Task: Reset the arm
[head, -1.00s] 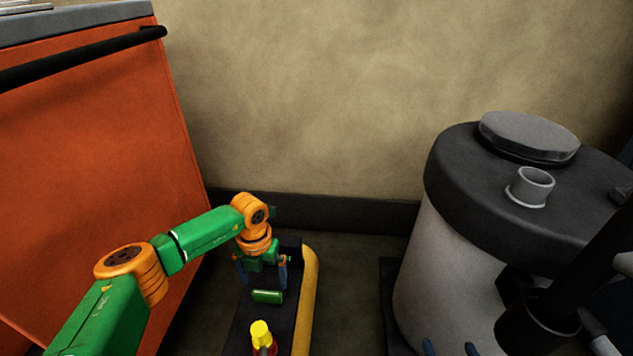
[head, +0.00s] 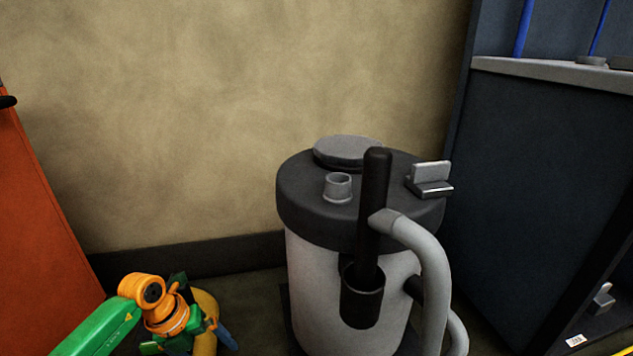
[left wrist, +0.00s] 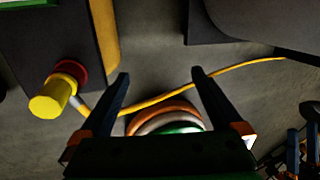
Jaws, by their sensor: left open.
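My left arm is green and orange and comes in low at the left of the head view. Its gripper (head: 196,338) hangs beside the rounded yellow edge (head: 205,345), partly cut off by the picture's bottom. In the left wrist view, my left gripper (left wrist: 161,76) has its two dark blue fingers wide apart with nothing between them. The grey floor and a yellow cable show beyond them. Blue and orange parts (left wrist: 302,150) at the lower right look like my right gripper; its opening is unclear. It is not in the head view.
A grey-white tank with a black lid (head: 360,215) and a grey hose (head: 432,265) stands right of my left gripper. An orange cabinet (head: 35,240) is at left, dark blue shelving (head: 520,180) at right. A yellow knob on a red base (left wrist: 50,98) is on a dark, yellow-edged platform (left wrist: 65,30).

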